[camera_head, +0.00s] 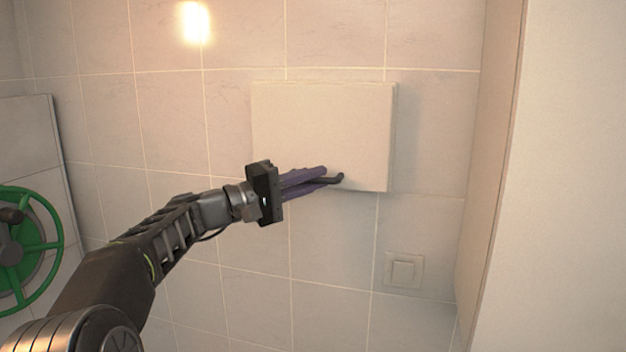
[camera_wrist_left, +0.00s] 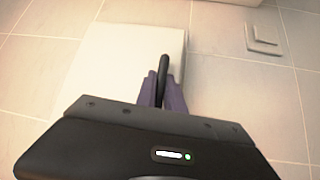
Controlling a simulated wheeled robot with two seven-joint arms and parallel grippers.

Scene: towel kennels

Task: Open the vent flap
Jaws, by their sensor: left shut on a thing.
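The vent flap (camera_head: 320,125) is a cream rectangular panel on the tiled wall, in the middle of the head view. A black handle (camera_head: 337,179) shows at its lower edge. The flap looks close to flat against the wall; whether it is slightly ajar I cannot tell. My left gripper (camera_head: 326,176) has purple fingers and is shut on the handle. In the left wrist view the flap (camera_wrist_left: 115,65) lies beyond the fingers, and the black handle (camera_wrist_left: 162,70) sticks out between them. My right gripper is in neither view.
A green handwheel (camera_head: 38,248) is on a panel at the far left. A light switch (camera_head: 404,269) is on the wall below and right of the flap. A wall edge (camera_head: 490,170) stands at the right. The wall below the flap is bare tile.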

